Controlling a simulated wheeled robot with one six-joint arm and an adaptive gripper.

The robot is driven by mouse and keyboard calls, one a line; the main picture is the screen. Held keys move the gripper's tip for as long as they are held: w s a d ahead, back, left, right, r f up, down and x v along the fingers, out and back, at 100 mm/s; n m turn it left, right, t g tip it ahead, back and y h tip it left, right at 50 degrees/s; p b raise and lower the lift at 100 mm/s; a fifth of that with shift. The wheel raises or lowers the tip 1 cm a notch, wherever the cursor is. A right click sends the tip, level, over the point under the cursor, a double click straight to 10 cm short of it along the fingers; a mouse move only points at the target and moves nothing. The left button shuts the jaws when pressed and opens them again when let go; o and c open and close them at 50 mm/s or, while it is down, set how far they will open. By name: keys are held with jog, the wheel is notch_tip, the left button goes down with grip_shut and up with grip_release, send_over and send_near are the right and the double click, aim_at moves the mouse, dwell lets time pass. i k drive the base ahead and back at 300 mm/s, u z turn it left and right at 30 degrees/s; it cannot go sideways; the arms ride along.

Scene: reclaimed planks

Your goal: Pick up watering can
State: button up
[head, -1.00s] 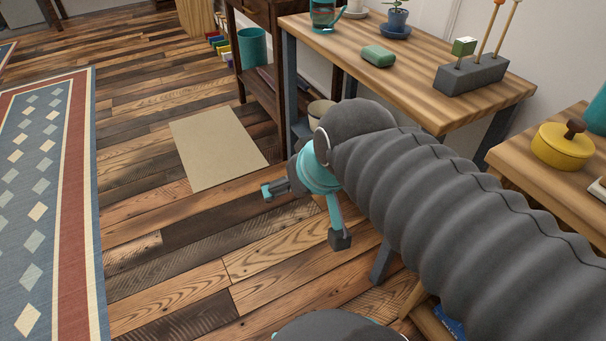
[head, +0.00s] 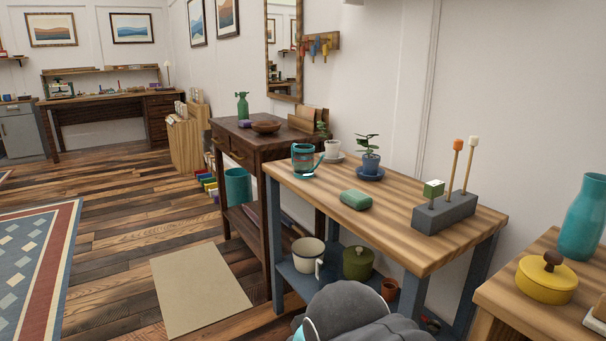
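A teal vessel with a thin slanting spout, which looks like the watering can (head: 304,162), stands upright on the near wooden bench (head: 408,229), at its far left end. A potted plant on a blue saucer is to its right and a green block is in front of it. My gripper's fingers are not in view. Only the dark grey end of my arm and a bit of teal show at the bottom edge, below and in front of the bench, well apart from the can.
The bench also holds the green block (head: 356,200), the potted plant (head: 370,160) and a grey holder with sticks (head: 444,212). Its lower shelf holds a white pot (head: 304,256) and a green lidded pot (head: 357,263). Open floor and a beige mat (head: 199,287) lie left.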

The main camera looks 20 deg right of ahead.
aim_at(302, 154)
jog(key=u, duration=0.35)
jog(key=i, duration=0.8)
jog(key=z, duration=0.6)
jog(key=i, duration=0.65)
jog(key=z, duration=0.7)
